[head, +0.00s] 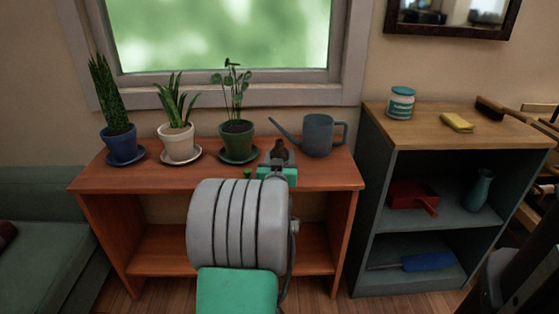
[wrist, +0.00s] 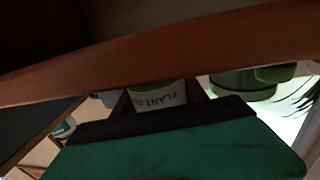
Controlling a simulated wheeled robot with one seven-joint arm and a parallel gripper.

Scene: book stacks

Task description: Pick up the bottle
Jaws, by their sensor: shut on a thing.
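The bottle (head: 279,149) is small and dark brown, on the orange-brown table by the window, between the green plant pot and the watering can. My gripper (head: 278,164) is around it at the table's front part, and my arm hides its lower part. In the wrist view, the bottle's pale label (wrist: 157,97), with "PLANT" partly readable, shows between my dark fingers. My gripper (wrist: 158,103) is shut on the bottle. I cannot tell whether the bottle's base touches the table top.
A grey-blue watering can (head: 318,134) stands close to the right. Potted plants in green (head: 237,142), white (head: 178,143) and blue (head: 122,145) pots stand to the left. The table's front edge (wrist: 60,78) crosses the wrist view. A dark shelf unit (head: 375,180) stands at right.

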